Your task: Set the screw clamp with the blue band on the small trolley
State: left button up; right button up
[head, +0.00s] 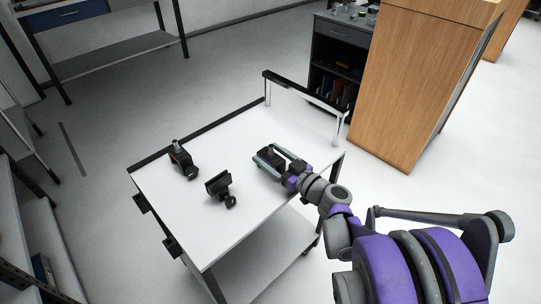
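The small trolley (245,215) has a white top and stands in the middle of the head view. My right gripper (268,160) is low over the right part of its top. A dark object (270,157) shows between its fingers, probably a screw clamp; I cannot make out a blue band or whether the fingers grip it. A dark clamp with a small red mark (184,162) stands on the left of the top. Another black clamp-like piece (219,187) lies near the middle, apart from the gripper. My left gripper is not in view.
The trolley has a push handle (305,92) at its far edge and a lower shelf (262,262). A wooden cabinet (415,85) and a dark drawer unit (341,50) stand behind it. The near part of the trolley top is clear.

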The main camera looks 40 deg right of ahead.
jog(key=shift+r, duration=0.1)
jog(key=shift+s+r, duration=0.15)
jog(key=s+p, duration=0.1)
jog(key=s, duration=1)
jog(key=shift+s+d, duration=0.4)
jog(key=shift+d, duration=0.05)
